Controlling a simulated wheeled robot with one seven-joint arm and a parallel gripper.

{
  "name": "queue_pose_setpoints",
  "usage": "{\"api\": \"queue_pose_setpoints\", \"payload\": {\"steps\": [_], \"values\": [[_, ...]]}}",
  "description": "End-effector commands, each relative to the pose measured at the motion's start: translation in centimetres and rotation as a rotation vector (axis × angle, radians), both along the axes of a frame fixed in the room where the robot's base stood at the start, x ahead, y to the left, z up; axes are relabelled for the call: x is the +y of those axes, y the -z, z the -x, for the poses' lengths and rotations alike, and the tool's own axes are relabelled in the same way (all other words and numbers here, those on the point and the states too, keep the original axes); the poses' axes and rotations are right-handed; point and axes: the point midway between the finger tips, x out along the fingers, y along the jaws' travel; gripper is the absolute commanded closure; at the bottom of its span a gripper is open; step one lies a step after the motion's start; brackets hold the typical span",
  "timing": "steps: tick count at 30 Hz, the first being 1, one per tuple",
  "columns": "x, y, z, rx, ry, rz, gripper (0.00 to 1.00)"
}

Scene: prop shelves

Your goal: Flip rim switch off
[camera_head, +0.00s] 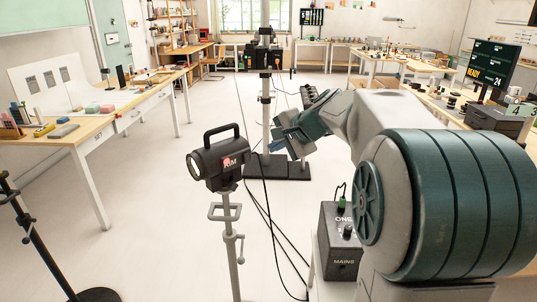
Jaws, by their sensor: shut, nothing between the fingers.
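A black lamp (212,167) with a top handle stands on a grey stand, left of centre. Its right side carries white letters that look like RIM and a small red patch (227,161), which may be the rim switch. Its position, on or off, is too small to tell. My gripper (277,147) is right of the lamp, pointing left toward its lettered side, with a gap between them in the picture. It is shut and holds nothing. My arm fills the right side and hides part of the floor behind it.
A dark mains box (342,250) with a green plug stands low beside my arm. Black cables (266,205) run across the floor.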

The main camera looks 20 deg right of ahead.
Motion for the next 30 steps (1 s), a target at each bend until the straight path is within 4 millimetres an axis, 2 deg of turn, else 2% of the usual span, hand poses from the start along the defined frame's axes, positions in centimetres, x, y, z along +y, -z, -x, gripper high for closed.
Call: {"api": "queue_pose_setpoints", "payload": {"steps": [8,20,30], "values": [[-0.69,-1.12,1.05,0.001,0.003,-0.001,1.00],[-0.71,-0.91,1.00,0.012,0.001,0.005,1.00],[-0.46,-0.32,1.02,0.089,-0.006,0.046,1.00]]}}
